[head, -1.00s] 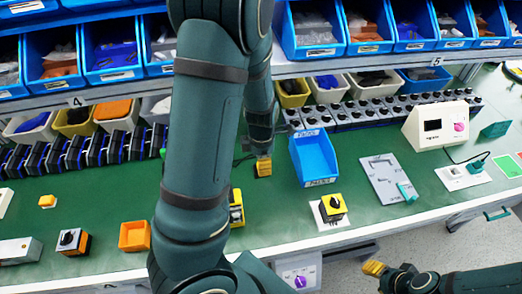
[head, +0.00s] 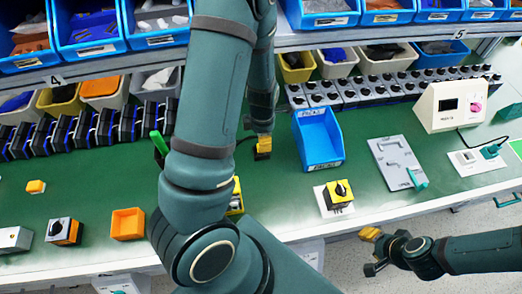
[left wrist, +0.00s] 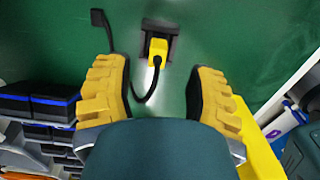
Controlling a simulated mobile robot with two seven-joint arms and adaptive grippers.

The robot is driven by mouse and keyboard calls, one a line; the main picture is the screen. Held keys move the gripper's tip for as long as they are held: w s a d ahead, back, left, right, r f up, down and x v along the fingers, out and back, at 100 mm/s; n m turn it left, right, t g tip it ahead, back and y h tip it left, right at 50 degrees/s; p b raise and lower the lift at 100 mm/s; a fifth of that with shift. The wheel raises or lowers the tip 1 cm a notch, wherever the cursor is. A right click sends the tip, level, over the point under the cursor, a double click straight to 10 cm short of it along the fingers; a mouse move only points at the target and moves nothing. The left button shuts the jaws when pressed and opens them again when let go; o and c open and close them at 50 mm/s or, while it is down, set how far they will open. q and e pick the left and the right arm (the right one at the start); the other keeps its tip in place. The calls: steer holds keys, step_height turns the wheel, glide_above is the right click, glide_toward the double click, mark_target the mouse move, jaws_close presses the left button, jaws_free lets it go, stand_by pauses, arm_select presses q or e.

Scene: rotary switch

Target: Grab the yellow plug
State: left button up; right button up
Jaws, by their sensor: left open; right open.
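The yellow plug (left wrist: 157,50) sits in a dark socket on the green tabletop, with a black cable curving from it, in the left wrist view. My left gripper (left wrist: 155,82) is open, its yellow-padded fingers on either side of the plug's line, with the plug ahead between them and not touched. In the head view my left gripper (head: 263,146) points down at the table behind my arm; the plug cannot be made out there. My right gripper (head: 371,251) is open and empty, off the table's front edge.
A blue bin (head: 317,140) stands right of my left gripper. A yellow rotary switch (head: 340,195) is near the front edge. A grey plate (head: 396,163) and a white device (head: 450,104) are at the right.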

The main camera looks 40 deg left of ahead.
arm_select(q)
steer(key=shift+a+f+b, duration=0.2)
steer(key=shift+f+b, duration=0.5)
steer(key=shift+f, duration=2.25)
steer(key=shift+o, duration=0.2)
steer(key=shift+s, duration=0.1)
jaws_close()
